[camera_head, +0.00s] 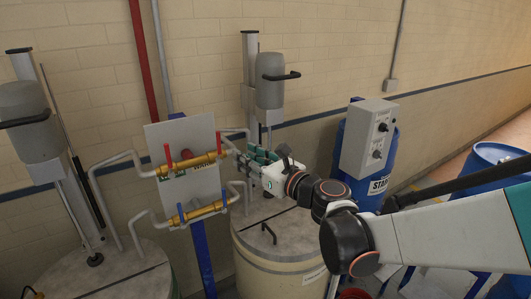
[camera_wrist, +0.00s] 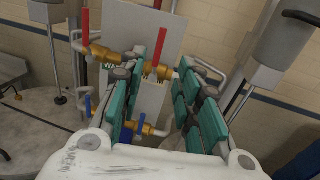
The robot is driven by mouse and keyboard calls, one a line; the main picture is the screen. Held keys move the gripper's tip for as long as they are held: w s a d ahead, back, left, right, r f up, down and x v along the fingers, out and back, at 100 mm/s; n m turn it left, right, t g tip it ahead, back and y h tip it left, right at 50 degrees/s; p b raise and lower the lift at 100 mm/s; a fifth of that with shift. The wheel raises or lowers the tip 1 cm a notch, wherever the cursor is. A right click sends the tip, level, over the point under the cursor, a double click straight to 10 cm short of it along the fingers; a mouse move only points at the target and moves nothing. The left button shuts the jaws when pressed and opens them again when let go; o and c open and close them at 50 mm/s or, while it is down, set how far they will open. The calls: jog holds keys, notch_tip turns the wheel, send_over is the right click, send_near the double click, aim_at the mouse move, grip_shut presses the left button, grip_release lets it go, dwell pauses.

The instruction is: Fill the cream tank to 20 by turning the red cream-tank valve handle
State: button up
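The brass valve pipe (camera_head: 190,166) on the white panel carries two upright red handles. The right red handle (camera_head: 218,142) is on the side of the cream-coloured tank (camera_head: 250,268) and shows in the wrist view (camera_wrist: 162,48) by the left fingertip. The left red handle (camera_head: 167,153) stands farther left, clear of the fingers, also in the wrist view (camera_wrist: 86,27). My gripper (camera_head: 240,160) reaches in from the right, just right of the panel. In the wrist view my gripper (camera_wrist: 172,62) is open with nothing clasped. Contact with the handle cannot be told.
A lower brass pipe (camera_head: 200,213) with blue handles runs below the red ones. White pipes (camera_head: 120,160) lead off both sides. Mixer columns (camera_head: 249,80) stand by the tanks. A grey control box (camera_head: 368,138) and blue barrels (camera_head: 497,160) are at the right.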

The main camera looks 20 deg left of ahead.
aim_at(220, 141)
jog(key=shift+a, duration=0.1)
jog(key=shift+b+x, duration=1.1)
jog(key=shift+x, duration=5.7)
grip_shut()
jog(key=shift+f, duration=0.1)
